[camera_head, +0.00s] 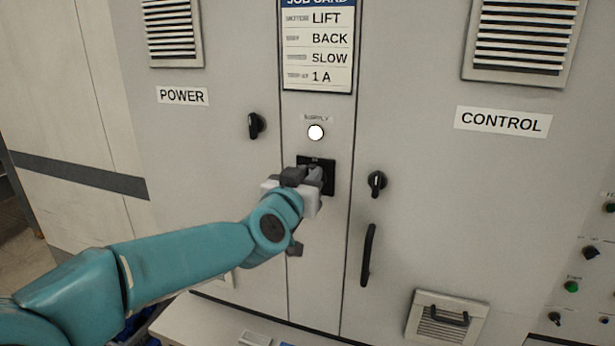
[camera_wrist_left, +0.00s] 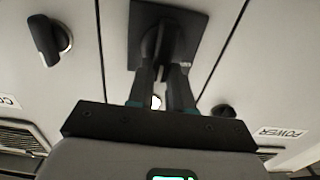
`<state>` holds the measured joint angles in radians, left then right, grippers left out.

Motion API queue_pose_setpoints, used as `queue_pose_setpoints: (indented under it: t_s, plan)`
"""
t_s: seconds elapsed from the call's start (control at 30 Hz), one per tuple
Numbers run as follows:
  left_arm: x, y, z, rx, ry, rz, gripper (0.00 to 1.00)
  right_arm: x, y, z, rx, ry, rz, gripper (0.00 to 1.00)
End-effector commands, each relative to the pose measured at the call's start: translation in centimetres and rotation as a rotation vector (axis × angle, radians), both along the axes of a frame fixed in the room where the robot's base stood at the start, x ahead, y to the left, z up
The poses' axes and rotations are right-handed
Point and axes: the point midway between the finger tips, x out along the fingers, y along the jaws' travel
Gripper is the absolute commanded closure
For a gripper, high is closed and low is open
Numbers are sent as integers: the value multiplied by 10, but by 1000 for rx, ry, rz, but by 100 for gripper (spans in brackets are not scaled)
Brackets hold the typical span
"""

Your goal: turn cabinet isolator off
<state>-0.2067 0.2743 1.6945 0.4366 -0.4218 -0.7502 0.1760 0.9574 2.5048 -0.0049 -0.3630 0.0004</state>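The cabinet isolator is a black square plate (camera_head: 328,170) with a dark rotary handle, on the narrow middle panel under a white lamp (camera_head: 315,132) labelled SUPPLY. The lamp looks bright. My left gripper (camera_head: 312,175) is at the plate and covers most of the handle in the head view. In the left wrist view, the plate (camera_wrist_left: 190,32) is ahead and the gripper's fingers (camera_wrist_left: 161,62) lie on either side of the dark handle, seemingly closed on it. The handle's exact angle is hard to read. My right gripper is not in view.
Black door knobs sit to the left (camera_head: 256,125) and right (camera_head: 377,183) of the panel. A black vertical door handle (camera_head: 369,254) stands out at lower right. A job card (camera_head: 318,50) hangs above. Vents and small buttons are further off.

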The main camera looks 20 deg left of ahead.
Motion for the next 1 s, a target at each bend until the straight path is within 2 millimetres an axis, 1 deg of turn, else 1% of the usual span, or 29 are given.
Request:
queue_pose_setpoints:
  t_s: [0.27,0.47,0.67,1.0]
  plan:
    - [0,1,-1,-25,1,0,100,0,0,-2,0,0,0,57]
    - [0,3,-2,-120,3,1,100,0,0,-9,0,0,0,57]
    - [0,6,-4,-284,9,1,100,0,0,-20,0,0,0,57]
    - [1,11,-7,-608,21,-1,100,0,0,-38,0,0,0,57]
